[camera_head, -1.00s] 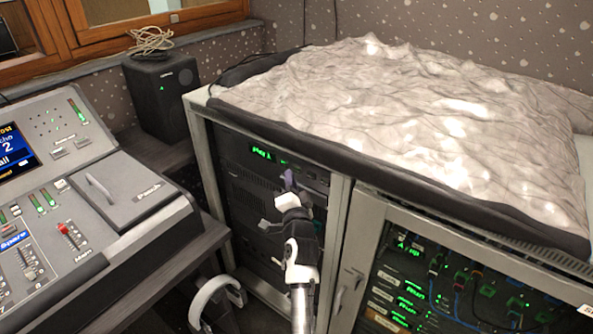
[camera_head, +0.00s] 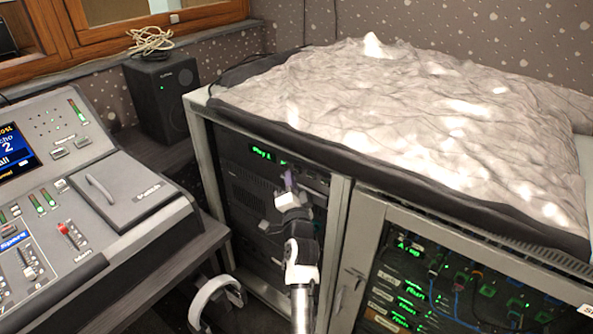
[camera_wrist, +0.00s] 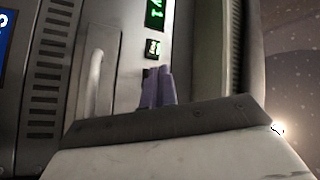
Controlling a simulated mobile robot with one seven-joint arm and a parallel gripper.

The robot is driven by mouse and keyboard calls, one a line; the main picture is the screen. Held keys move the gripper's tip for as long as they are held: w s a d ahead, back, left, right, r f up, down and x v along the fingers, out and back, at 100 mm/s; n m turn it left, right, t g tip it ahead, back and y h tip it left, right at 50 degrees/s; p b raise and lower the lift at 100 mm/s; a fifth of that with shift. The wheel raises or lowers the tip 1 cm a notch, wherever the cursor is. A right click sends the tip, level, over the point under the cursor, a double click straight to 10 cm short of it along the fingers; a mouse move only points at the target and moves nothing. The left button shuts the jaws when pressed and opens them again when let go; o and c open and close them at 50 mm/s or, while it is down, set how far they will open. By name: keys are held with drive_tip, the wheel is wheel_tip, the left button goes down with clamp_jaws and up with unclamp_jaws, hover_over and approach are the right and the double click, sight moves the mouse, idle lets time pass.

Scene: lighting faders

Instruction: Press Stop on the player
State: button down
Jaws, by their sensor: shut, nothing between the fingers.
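The player (camera_head: 315,177) is a dark unit at the top of the left rack bay. Its lit green display (camera_head: 262,154) also shows in the wrist view (camera_wrist: 155,14), with a smaller green readout (camera_wrist: 152,49) beside it. My gripper (camera_head: 289,178) is shut and empty, in front of the player's face just below the displays. In the wrist view its purple fingertips (camera_wrist: 158,72) are together, close to a small dark button-like spot by the smaller readout. I cannot tell whether they touch it. The Stop button's label is not readable, and the fingers hide part of the panel.
A mixing console (camera_head: 120,215) stands at the left and a black speaker (camera_head: 160,95) behind it. Headphones (camera_head: 215,290) hang low near my arm. A rumpled grey cover (camera_head: 400,110) lies on the rack. A second bay (camera_head: 450,290) with cables is at the right.

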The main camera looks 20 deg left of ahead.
idle(0.4)
drive_tip(key=shift+w+d+b, duration=0.15)
drive_tip(key=shift+w+b, duration=0.25)
drive_tip(key=shift+w, duration=0.05)
drive_tip(key=shift+w+d+b, duration=0.1)
drive_tip(key=shift+w+b, duration=0.2)
idle(0.4)
drive_tip(key=shift+s, duration=0.1)
drive_tip(key=shift+s+a+r+p, duration=0.1)
drive_tip(key=shift+s+a+p, duration=0.1)
drive_tip(key=shift+s+p, duration=0.4)
